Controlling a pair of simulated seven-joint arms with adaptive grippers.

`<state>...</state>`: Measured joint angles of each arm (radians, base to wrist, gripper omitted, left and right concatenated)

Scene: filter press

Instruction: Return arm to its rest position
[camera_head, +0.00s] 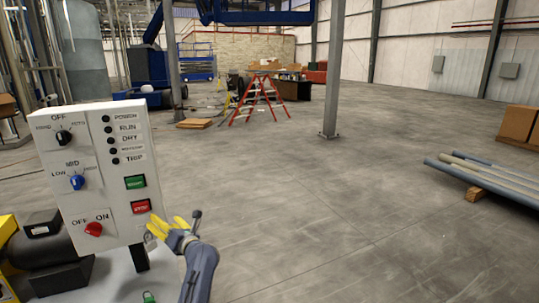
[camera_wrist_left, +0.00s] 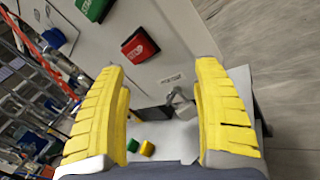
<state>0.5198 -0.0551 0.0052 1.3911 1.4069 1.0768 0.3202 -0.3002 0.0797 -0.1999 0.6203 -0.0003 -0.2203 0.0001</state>
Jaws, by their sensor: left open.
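My left gripper (camera_head: 165,228) is at the lower right edge of the white control panel (camera_head: 105,170), with its yellow fingers pointing toward the panel. It is open, and the left wrist view shows the two fingers (camera_wrist_left: 157,75) spread apart with nothing held between them. The panel carries a black knob (camera_head: 63,136), a blue knob (camera_head: 77,182), a red knob (camera_head: 93,229), a green button (camera_head: 135,182) and a red button (camera_head: 141,206). The red button (camera_wrist_left: 140,47) lies beyond the fingertips in the left wrist view. I cannot tell whether a finger touches the panel. My right gripper is out of view.
A white tabletop (camera_head: 115,278) lies below the panel. Small green (camera_wrist_left: 133,145) and yellow (camera_wrist_left: 147,148) pieces show low between the fingers.

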